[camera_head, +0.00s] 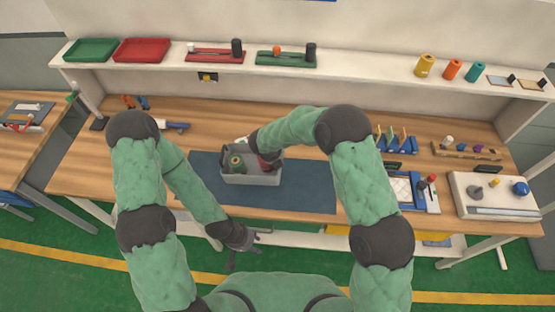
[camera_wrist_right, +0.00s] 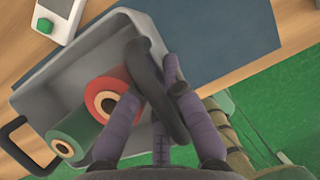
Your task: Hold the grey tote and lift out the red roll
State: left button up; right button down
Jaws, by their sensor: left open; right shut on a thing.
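The grey tote (camera_head: 250,179) stands on the dark blue mat on the workbench; in the right wrist view its wall (camera_wrist_right: 180,28) and black handles show. Inside it, the red roll (camera_wrist_right: 108,97) lies beside the green roll (camera_wrist_right: 75,134), which also shows in the head view (camera_head: 236,161). My right gripper (camera_wrist_right: 157,75) is shut on the tote's near black handle (camera_wrist_right: 150,75), with its fingers on both sides of it. My left gripper (camera_head: 244,242) is open and empty, low in front of the bench's front edge, apart from the tote.
The blue mat (camera_head: 310,190) is clear to the right of the tote. A blue-framed board (camera_head: 402,188) and a white box (camera_head: 495,197) stand at the right. A shelf (camera_head: 360,66) behind holds green and red trays and several spools. A second table (camera_head: 30,140) is at the left.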

aim_at(271, 166)
jog(key=shift+w+r, duration=0.1)
jog(key=shift+w, duration=0.25)
notch_tip(271, 166, down, 10)
jog(key=b, duration=0.8)
jog(key=shift+f, duration=0.25)
dwell(3.3)
jog(key=c, duration=1.3)
grip_release()
jog(key=shift+s, duration=0.15)
jog(key=v, duration=1.2)
jog(key=shift+f, duration=0.1)
